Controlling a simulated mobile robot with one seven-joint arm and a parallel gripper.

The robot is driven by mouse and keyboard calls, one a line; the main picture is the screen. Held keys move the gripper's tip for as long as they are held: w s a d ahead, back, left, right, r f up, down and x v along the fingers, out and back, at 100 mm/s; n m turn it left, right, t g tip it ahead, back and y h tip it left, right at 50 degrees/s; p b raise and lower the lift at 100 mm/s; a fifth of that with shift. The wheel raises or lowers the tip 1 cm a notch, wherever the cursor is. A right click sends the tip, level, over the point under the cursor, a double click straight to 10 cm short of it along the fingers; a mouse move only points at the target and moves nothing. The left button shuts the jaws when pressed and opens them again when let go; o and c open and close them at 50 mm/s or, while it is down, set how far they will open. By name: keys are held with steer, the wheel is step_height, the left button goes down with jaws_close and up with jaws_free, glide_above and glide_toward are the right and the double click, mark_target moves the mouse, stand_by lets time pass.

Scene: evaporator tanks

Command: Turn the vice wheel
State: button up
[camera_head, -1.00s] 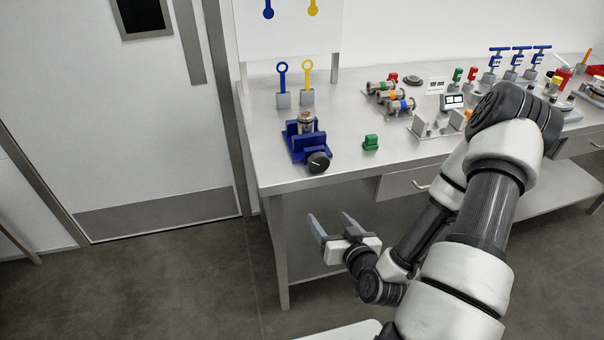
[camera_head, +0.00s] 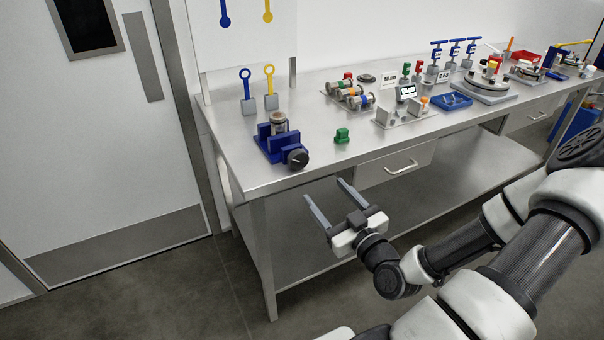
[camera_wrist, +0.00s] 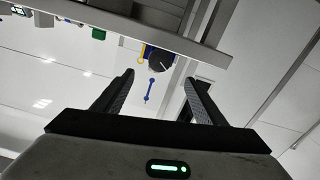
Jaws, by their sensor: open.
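The blue vice (camera_head: 270,146) stands near the front left corner of the steel bench, with a small cylindrical part (camera_head: 279,123) in it. Its wheel is a black round knob (camera_head: 297,159) with a pale mark, at the bench's front edge. In the wrist view the wheel (camera_wrist: 161,62) appears between my fingers, beyond the tips. My gripper (camera_head: 327,192) is open and empty, in front of the bench and below the top's level, a little right of the wheel and apart from it.
The steel bench's front edge (camera_head: 330,171) and a drawer (camera_head: 398,163) lie close to my gripper. A green block (camera_head: 342,136) sits right of the vice. Blue and yellow ring-handled tools (camera_head: 247,90) stand behind it. The floor in front is clear.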

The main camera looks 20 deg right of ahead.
mark_target(300, 162)
steer(key=w+b, duration=0.3)
steer(key=w, duration=0.1)
steer(key=w+b, duration=0.4)
steer(key=w, duration=0.1)
steer(key=w+b, duration=0.4)
steer(key=shift+w+a+r, duration=0.1)
steer(key=shift+w+a, duration=0.15)
steer(key=c, duration=1)
steer(key=shift+c, duration=0.2)
steer(key=shift+m+p, duration=0.35)
steer(key=shift+m, duration=0.05)
